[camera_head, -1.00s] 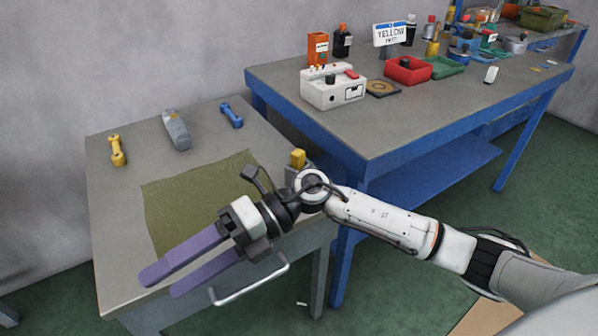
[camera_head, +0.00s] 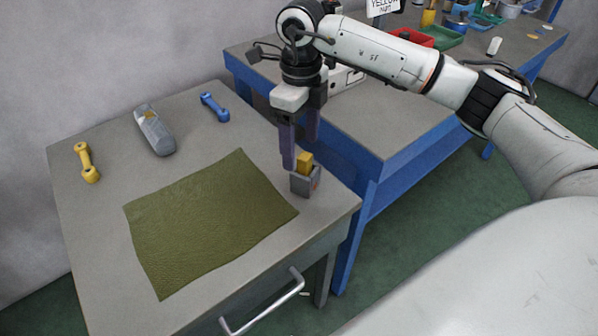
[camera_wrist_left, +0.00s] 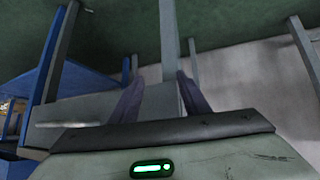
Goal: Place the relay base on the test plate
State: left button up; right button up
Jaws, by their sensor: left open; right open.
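A small grey block with a yellow top (camera_head: 305,181), possibly the relay base, stands at the right edge of the grey table. My right gripper (camera_head: 300,156) points down right at it, with open purple fingers close to the yellow top; I cannot tell if they touch it. My left gripper (camera_wrist_left: 160,78) is open and empty in the left wrist view, and is outside the head view. I cannot identify the test plate for certain. The white instrument box (camera_head: 345,78) on the blue-framed bench is mostly hidden behind my right arm.
A green mat (camera_head: 205,220) lies on the grey table (camera_head: 105,240). A yellow link (camera_head: 86,162), a grey tool (camera_head: 154,132) and a blue link (camera_head: 214,107) lie behind it. A red bin (camera_head: 412,38) and green tray (camera_head: 445,38) stand on the bench. A drawer handle (camera_head: 265,308) juts out.

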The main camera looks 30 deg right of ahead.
aim_at(306, 169)
jog(key=f, duration=0.5)
jog(key=s+f, duration=0.1)
jog(key=f, duration=0.1)
jog(key=shift+s+d+f, duration=0.1)
jog(key=shift+d+f, duration=0.15)
jog(key=c, duration=1.2)
jog(key=shift+r, duration=0.1)
jog(key=shift+c, duration=0.7)
